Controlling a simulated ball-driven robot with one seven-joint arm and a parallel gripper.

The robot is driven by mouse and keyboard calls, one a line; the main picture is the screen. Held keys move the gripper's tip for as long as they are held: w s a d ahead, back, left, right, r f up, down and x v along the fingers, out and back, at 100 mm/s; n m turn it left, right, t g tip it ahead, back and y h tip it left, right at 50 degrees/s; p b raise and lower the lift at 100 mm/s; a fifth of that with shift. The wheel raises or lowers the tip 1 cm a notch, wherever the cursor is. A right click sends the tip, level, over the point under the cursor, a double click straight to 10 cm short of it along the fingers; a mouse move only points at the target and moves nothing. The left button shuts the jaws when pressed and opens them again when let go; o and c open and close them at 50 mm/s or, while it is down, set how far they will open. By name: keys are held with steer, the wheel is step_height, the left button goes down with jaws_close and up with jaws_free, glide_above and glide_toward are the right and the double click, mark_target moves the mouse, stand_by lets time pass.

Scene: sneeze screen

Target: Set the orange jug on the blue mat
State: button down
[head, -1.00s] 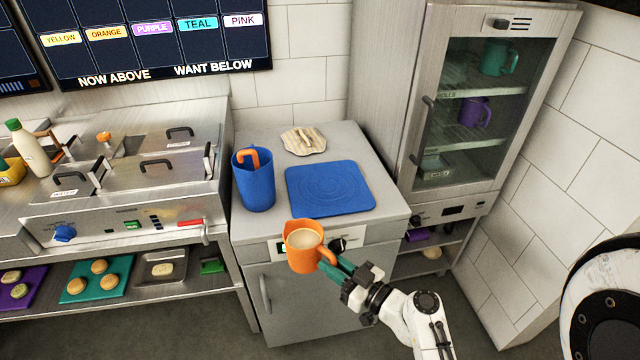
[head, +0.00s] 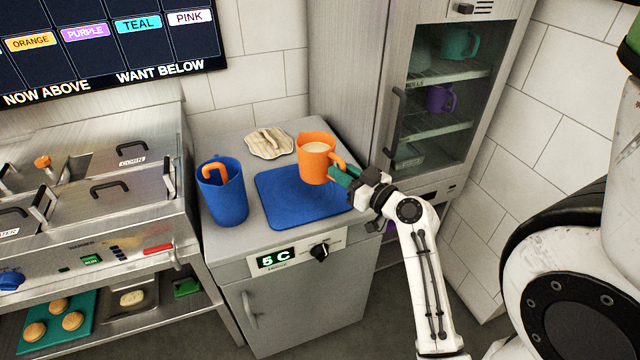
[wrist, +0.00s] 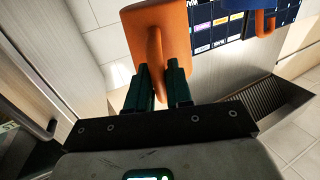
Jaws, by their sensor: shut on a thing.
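The orange jug (head: 313,165) holds a pale liquid and appears upright in the head view. My gripper (head: 343,175) is shut on its handle from the right. In the wrist view the jug (wrist: 165,50) stands ahead of my gripper (wrist: 158,80), with the handle between the dark green fingers. The blue mat (head: 285,208) lies flat on the grey counter. In the head view the jug is over the mat's back right part. I cannot tell whether its base touches the mat or is above it.
A blue jug (head: 223,192) with an orange-handled thing in it stands left of the mat. A crumpled cream cloth (head: 268,143) lies behind the mat.

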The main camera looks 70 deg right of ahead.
mark_target(324, 178)
steer(key=w+d+f, duration=0.1)
steer(key=w+f, duration=0.1)
steer(key=w+d+f, duration=0.1)
steer(key=w+f, duration=0.1)
steer(key=w+d+f, duration=0.1)
steer(key=f, duration=0.1)
steer(key=shift+w+d+f+p, duration=0.1)
steer(key=shift+w+d+p, duration=0.1)
steer(key=shift+w+p, duration=0.15)
steer(key=shift+w+d+f, duration=0.1)
steer(key=shift+w+f, duration=0.1)
steer(key=shift+f, duration=1.55)
steer(key=shift+f+b, duration=0.1)
steer(key=shift+b, duration=0.25)
steer(key=c, duration=1)
jaws_free()
